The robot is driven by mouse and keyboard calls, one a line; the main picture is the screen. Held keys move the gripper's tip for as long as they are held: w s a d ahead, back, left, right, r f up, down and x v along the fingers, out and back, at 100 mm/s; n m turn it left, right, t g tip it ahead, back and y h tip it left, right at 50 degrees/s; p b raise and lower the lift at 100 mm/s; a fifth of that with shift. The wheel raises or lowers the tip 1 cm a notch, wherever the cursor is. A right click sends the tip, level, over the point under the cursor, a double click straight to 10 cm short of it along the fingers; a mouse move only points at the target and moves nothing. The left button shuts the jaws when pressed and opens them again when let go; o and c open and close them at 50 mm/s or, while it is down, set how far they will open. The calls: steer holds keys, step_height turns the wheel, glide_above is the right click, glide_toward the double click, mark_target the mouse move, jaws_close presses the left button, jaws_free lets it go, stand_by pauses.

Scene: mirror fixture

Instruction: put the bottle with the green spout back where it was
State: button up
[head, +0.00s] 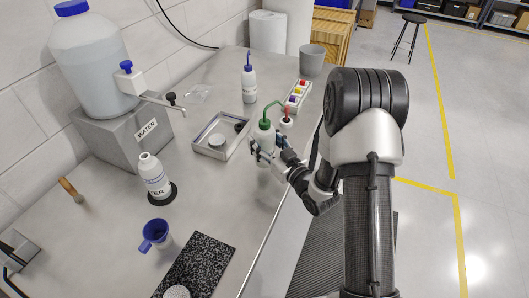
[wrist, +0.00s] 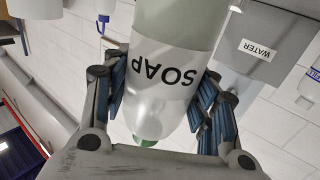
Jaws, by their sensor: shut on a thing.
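The bottle with the green spout (head: 265,138) stands roughly upright near the bench's right edge in the head view. My gripper (head: 264,153) is shut around its body. In the wrist view, the bottle (wrist: 165,75) lies between both fingers of my gripper (wrist: 160,98), with its SOAP label upside down in the picture. Part of the green cap (wrist: 146,141) shows low in that view. My fingers hide part of the bottle in the head view. I cannot tell whether its base touches the bench.
A metal tray (head: 201,147) lies just left of the bottle. A red-spouted bottle (head: 286,122) is close behind-right, and a blue-spouted bottle (head: 249,86) farther back. The WATER bottle (head: 154,178) stands left on a black disc. Bare bench (head: 225,200) lies in front.

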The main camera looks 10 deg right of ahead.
steer(key=shift+f+b, duration=0.5)
steer(key=shift+f, duration=1.35)
steer(key=shift+f, duration=0.1)
steer(key=shift+o, duration=1.1)
steer(key=shift+f, duration=0.15)
steer(key=o, duration=0.5)
steer(key=shift+c, duration=0.2)
steer(key=shift+r, duration=0.2)
